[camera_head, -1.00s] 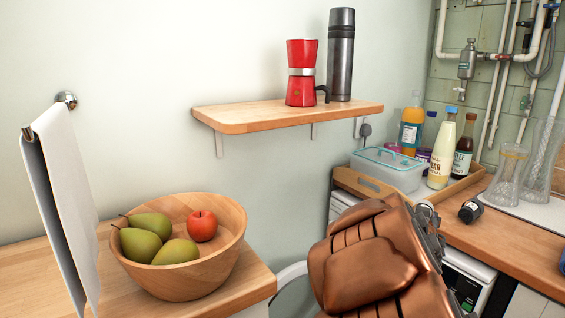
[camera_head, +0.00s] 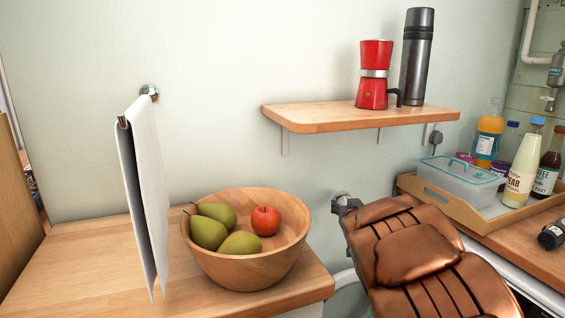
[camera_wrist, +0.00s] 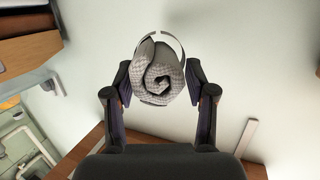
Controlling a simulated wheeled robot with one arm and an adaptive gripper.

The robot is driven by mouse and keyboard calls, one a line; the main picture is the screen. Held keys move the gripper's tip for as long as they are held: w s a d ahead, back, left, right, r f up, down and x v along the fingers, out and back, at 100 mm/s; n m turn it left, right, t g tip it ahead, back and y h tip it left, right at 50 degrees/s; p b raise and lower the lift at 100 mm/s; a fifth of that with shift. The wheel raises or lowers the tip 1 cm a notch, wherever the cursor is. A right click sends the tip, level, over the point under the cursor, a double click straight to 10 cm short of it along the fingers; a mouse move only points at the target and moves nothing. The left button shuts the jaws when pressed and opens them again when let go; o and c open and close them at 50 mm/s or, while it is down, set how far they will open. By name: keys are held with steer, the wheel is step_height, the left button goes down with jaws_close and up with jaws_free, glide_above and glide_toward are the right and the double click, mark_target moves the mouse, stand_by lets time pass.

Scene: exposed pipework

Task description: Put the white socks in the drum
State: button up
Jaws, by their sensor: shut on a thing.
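In the wrist view my gripper (camera_wrist: 158,86) is shut on the rolled socks (camera_wrist: 158,76), a pale grey-white ribbed bundle with a spiral end. It holds them up in front of the plain wall. A white curved rim, perhaps the washing machine door (camera_head: 345,279), shows between the wooden counter and my arm. The drum itself is not in view.
A wooden bowl (camera_head: 225,272) of pears and an apple stands on the left counter (camera_head: 85,268), beside a hanging white towel (camera_head: 150,200). A shelf (camera_head: 330,119) holds a red moka pot (camera_head: 374,75) and a flask (camera_head: 416,58). A wooden tray (camera_head: 440,205) with a box and bottles is right.

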steer(key=shift+s+a+r+p, duration=0.1)
steer(key=shift+a+r+p, duration=0.2)
steer(key=shift+a+p, duration=0.25)
steer(key=shift+s+a+r+h+p, duration=0.25)
steer(key=shift+s+r+h+p, duration=0.1)
steer(key=shift+s+p, duration=0.35)
steer(key=s+d+r+m+h+p, duration=0.1)
steer(key=s+r+m+h+p, duration=0.2)
steer(key=s+r+p, duration=0.6)
step_height(320, 180, up, 2)
steer(key=h+p, duration=0.1)
steer(key=p, duration=0.2)
steer(key=shift+d+g+p, duration=0.15)
steer(key=shift+g+p, duration=0.2)
steer(key=shift+g, duration=0.05)
steer(key=shift+r, duration=0.1)
